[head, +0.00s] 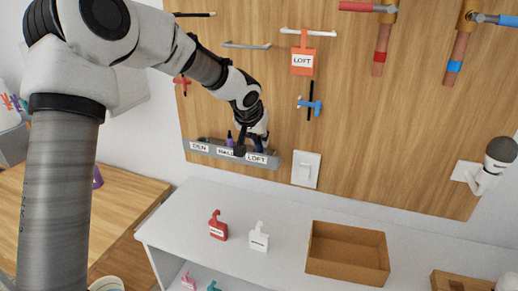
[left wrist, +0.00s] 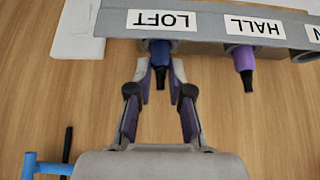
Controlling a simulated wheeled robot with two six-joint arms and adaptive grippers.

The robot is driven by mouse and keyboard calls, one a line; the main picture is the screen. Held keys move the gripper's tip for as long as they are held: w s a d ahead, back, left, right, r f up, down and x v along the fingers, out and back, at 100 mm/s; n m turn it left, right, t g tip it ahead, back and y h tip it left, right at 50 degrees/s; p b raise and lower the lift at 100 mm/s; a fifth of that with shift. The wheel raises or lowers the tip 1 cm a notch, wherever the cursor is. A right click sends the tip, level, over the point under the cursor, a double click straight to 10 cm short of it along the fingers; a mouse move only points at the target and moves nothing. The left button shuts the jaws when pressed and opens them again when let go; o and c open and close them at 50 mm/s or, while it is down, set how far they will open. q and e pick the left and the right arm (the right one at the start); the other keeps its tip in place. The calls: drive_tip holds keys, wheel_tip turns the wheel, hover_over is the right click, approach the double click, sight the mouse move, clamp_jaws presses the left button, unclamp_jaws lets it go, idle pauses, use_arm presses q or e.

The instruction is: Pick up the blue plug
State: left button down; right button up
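The blue plug (left wrist: 160,54) sits in the LOFT socket of the grey labelled strip (left wrist: 205,11) on the wooden board, its black end pointing away from the strip. In the head view the plug is mostly hidden by my left gripper (head: 252,143), which is at the strip above the LOFT label. In the left wrist view the left gripper (left wrist: 161,76) has one fingertip on each side of the blue plug, closed in against it. The plug is still in its socket. My right gripper is not in view.
A purple plug (left wrist: 243,62) sits beside it in the HALL socket. A white switch (head: 306,169) is right of the strip. Below, a white shelf (head: 205,262) holds a red tag (head: 218,228), a white tag (head: 259,240) and an open brown box (head: 347,273).

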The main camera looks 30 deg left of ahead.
use_arm(q)
drive_tip(key=shift+w+f, duration=0.1)
idle(0.3)
wheel_tip(320, 180, up, 10)
drive_tip(key=shift+w+f+b, duration=0.1)
drive_tip(key=shift+b, duration=0.3)
idle(0.5)
